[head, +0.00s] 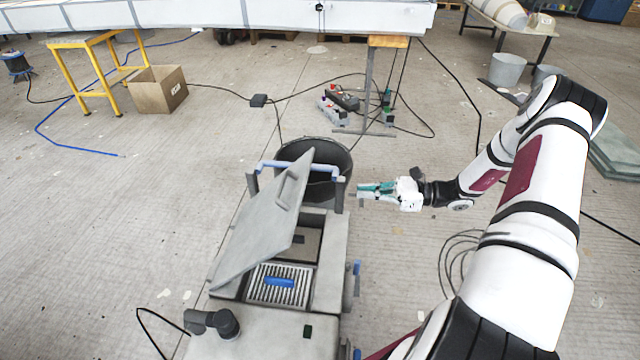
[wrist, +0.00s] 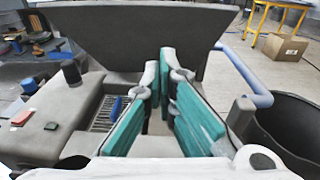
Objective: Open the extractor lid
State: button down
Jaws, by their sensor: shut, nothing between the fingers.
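The extractor (head: 328,255) is a grey box-shaped machine at the lower middle of the head view. Its flat grey lid (head: 258,226) is raised and tilted up to the left, with a handle (head: 285,190) on its outer face. The opening shows a slatted grille with a blue part (head: 279,282). In the wrist view the lid (wrist: 140,35) stands up behind the fingers, with the grille (wrist: 105,112) at left. My gripper (head: 361,190) is beside the extractor's right side, apart from the lid in the head view. Its teal-padded fingers (wrist: 165,62) are shut and empty.
A dark round bucket (head: 335,160) stands at the extractor's far end, by a blue bar (head: 300,167). A cardboard box (head: 158,90) and yellow stand (head: 82,75) are at upper left. Cables cross the floor. Floor left of the extractor is mostly clear.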

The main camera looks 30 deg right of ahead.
jog(key=r+x, duration=0.2)
jog(key=x, duration=1)
jog(key=shift+w+m+t, duration=0.3)
jog(key=shift+w, duration=0.1)
jog(key=shift+r, duration=0.15)
